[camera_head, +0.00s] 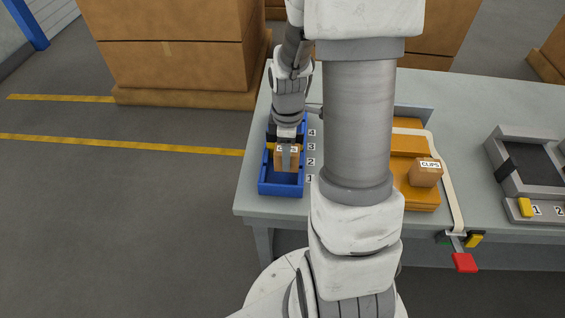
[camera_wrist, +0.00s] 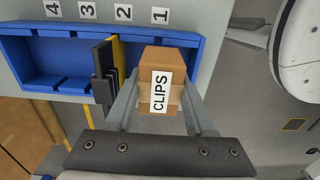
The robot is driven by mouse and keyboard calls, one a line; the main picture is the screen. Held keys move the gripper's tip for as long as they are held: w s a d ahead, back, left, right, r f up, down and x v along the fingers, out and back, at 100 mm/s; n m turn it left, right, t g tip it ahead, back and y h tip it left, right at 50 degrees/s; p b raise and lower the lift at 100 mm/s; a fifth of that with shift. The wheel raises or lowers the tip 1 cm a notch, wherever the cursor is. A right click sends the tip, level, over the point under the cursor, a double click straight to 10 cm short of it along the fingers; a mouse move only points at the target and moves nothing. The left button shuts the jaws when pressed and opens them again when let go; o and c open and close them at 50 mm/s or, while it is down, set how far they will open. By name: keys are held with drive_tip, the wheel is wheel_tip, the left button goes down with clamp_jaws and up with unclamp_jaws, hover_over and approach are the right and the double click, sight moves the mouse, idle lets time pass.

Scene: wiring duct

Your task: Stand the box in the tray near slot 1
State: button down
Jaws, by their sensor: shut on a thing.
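My gripper (camera_head: 287,150) is shut on a small brown cardboard box (camera_head: 290,163). In the wrist view the box (camera_wrist: 163,65) shows a white CLIPS label between my two fingers (camera_wrist: 160,98). The blue tray (camera_head: 281,190) lies at the table's left end, with its numbers 1 to 4 along one side. In the wrist view the box overlaps the tray (camera_wrist: 50,90) at its slot 1 end, beside the number 1 (camera_wrist: 162,16). A yellow divider (camera_wrist: 118,55) and a black piece (camera_wrist: 103,72) stand in the tray next to the box. Whether the box touches the tray floor is unclear.
Another box labelled CLIPS (camera_head: 426,172) sits on an orange stack (camera_head: 412,190) right of my arm. A grey tray (camera_head: 528,165) stands at the far right. My arm hides the middle of the table (camera_head: 470,130).

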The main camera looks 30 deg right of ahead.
drive_tip(key=shift+w+a+f, duration=0.4)
drive_tip(key=shift+a+f, duration=0.05)
drive_tip(key=shift+f, duration=1.9)
drive_tip(key=shift+f+b, duration=0.15)
drive_tip(key=shift+b, duration=0.15)
drive_tip(key=shift+c, duration=1.3)
unclamp_jaws()
